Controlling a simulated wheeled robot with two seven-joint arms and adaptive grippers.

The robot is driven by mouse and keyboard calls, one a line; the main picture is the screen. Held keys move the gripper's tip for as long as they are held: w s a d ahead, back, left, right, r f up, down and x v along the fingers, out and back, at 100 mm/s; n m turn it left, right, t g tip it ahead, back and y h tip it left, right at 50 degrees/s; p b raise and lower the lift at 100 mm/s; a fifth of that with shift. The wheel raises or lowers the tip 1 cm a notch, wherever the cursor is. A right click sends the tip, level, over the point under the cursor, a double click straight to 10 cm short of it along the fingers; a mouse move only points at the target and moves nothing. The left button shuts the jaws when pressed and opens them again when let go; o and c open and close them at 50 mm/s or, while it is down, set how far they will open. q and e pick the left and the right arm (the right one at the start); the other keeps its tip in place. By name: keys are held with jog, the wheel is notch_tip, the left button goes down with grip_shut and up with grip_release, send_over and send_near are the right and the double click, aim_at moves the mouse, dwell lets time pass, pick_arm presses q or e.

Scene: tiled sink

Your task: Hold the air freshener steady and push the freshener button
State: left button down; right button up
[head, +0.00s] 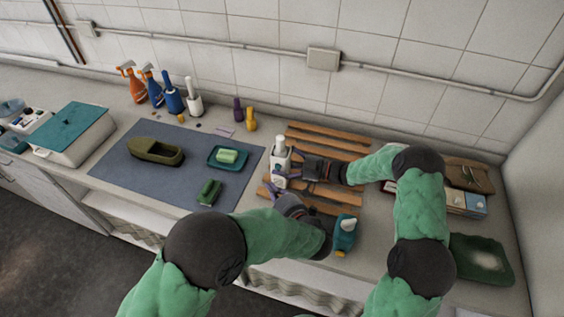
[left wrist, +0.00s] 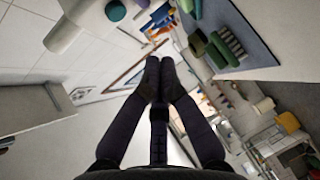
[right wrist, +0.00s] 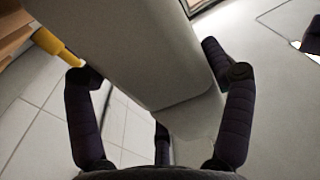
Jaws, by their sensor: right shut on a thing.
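The air freshener (head: 279,158) is a white upright bottle with a narrower white top, at the left end of the wooden slats. My right gripper (head: 283,172) comes from the right and is shut on its body. In the right wrist view the pale body (right wrist: 160,45) lies between the two dark fingers (right wrist: 150,75). My left gripper (head: 270,190) is lower, just in front of the freshener. In the left wrist view its fingertips (left wrist: 158,75) are together with nothing between them. The button cannot be made out.
Wooden slats (head: 330,143) lie behind and under my grippers. On the blue mat (head: 115,165) are a green brush (head: 209,192), a soap dish (head: 228,157) and an olive shoe-shaped thing (head: 155,151). Spray bottles stand along the wall.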

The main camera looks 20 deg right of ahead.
aim_at(271, 166)
pick_arm(q)
jog(key=shift+w+d, duration=0.4)
jog(key=shift+w, duration=0.35)
jog(key=shift+w+d, duration=0.45)
jog(key=shift+w, duration=0.25)
jog(key=shift+w+d, duration=0.4)
jog(key=shift+w, duration=0.35)
jog(key=shift+w+d, duration=0.1)
jog(key=shift+w, duration=0.05)
jog(key=shift+w+d, duration=0.15)
jog(key=shift+w, duration=0.1)
jog(key=shift+s+a, duration=0.25)
jog(key=shift+s, duration=0.15)
pick_arm(e)
jog(key=o, duration=1.3)
pick_arm(q)
jog(key=s+a, duration=0.3)
jog(key=s, duration=0.2)
pick_arm(e)
jog(key=shift+o, duration=0.2)
